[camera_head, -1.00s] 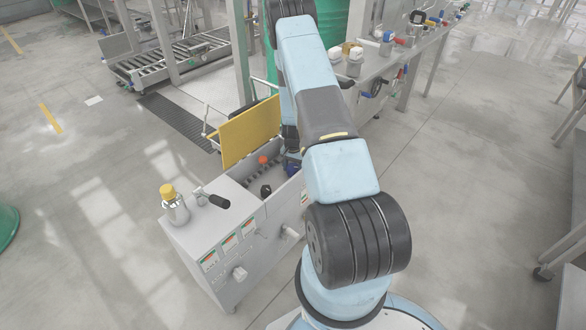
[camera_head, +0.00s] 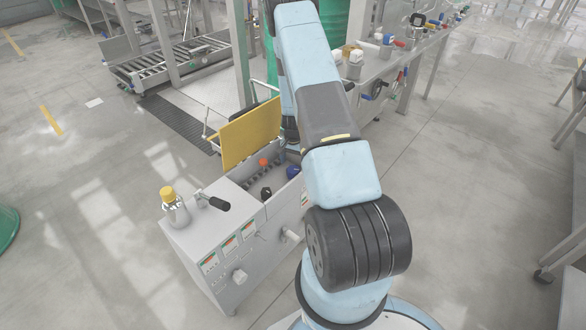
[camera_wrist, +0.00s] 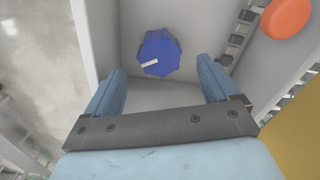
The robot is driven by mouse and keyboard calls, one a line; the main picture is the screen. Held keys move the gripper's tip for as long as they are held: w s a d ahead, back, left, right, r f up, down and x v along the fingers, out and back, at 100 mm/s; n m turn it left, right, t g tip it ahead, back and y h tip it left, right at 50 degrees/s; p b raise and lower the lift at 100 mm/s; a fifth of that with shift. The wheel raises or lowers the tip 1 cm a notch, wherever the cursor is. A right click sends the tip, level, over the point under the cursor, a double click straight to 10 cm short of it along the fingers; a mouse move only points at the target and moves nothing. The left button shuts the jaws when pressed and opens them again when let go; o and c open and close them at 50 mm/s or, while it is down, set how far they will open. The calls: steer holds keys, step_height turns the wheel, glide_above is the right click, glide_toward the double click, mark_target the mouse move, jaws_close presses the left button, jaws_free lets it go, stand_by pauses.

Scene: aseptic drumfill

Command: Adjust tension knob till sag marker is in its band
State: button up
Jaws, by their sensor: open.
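A blue knob (camera_head: 293,172) with a white pointer line sits inside the open box of the grey machine. In the wrist view the blue knob (camera_wrist: 159,53) lies just beyond my gripper (camera_wrist: 161,84). My gripper is open, its two blue fingers spread left and right below the knob in the picture, with nothing between them. In the head view the fingers are hard to make out behind my arm. I cannot make out a sag marker or its band.
The yellow lid (camera_head: 250,135) stands open behind the box. An orange part (camera_head: 263,162) sits beside a chain, also in the wrist view (camera_wrist: 287,17). A black knob (camera_head: 266,193), a black-handled lever (camera_head: 213,202) and a yellow-capped bottle (camera_head: 174,208) are nearby.

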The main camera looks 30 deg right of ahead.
mark_target(293, 168)
step_height(293, 168, up, 8)
steer(key=shift+r, duration=0.15)
stand_by(0.4)
steer(key=f+n, duration=0.3)
steer(key=f, duration=0.1)
steer(key=f+n, duration=0.3)
steer(key=f, duration=0.2)
steer(key=f+n, duration=0.3)
steer(key=f, duration=0.2)
steer(key=shift+w+f, duration=0.1)
steer(key=shift+w, duration=0.15)
steer(key=shift+c, duration=0.5)
steer(key=c, duration=0.9)
steer(key=shift+o, duration=0.2)
